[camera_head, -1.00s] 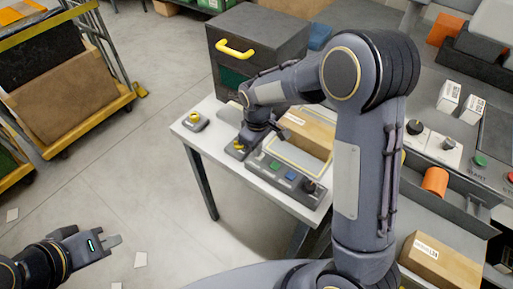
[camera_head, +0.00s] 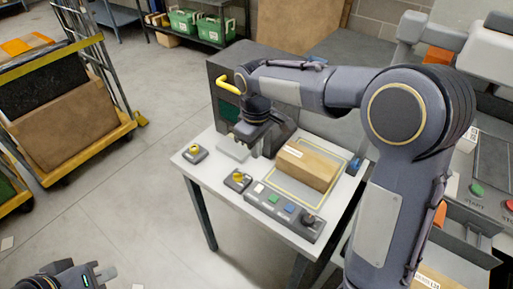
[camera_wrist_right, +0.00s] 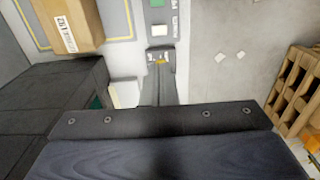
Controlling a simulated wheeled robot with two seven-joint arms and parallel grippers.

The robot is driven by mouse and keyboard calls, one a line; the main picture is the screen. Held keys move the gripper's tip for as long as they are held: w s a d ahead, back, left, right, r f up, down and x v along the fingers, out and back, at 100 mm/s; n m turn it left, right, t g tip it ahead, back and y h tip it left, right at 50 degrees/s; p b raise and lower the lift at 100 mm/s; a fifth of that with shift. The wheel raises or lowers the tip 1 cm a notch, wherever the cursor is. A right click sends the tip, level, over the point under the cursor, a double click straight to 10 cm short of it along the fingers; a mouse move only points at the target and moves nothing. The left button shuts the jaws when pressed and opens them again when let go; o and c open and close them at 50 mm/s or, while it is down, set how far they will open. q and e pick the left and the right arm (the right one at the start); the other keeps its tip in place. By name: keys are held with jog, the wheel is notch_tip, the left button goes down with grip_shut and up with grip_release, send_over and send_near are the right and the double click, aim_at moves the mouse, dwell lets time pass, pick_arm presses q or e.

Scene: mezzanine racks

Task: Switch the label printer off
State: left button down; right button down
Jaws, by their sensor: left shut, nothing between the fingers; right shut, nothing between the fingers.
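No device is readable as the label printer. A small grey switch box with a yellow knob (camera_head: 238,180) sits on the white table, left of a control panel (camera_head: 284,211) with white, green and blue buttons and a dark knob. A second yellow-knob box (camera_head: 195,153) is at the table's left corner. My right gripper (camera_head: 246,150) is shut and empty, above the table behind the nearer knob box; in the right wrist view its fingers (camera_wrist_right: 160,72) partly hide a yellow knob. My left gripper (camera_head: 104,272) is shut and empty, low at the left, away from the table.
A cardboard box (camera_head: 308,165) lies inside a yellow outline behind the panel. A loaded trolley (camera_head: 75,150) is at the left. Floor between trolley and table is clear.

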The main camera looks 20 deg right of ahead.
jog(key=shift+r, duration=0.1)
jog(key=s+b, duration=0.2)
jog(key=b, duration=0.2)
dwell(0.4)
send_near(258, 192)
notch_tip(258, 192, down, 5)
jog(key=shift+f, duration=0.95)
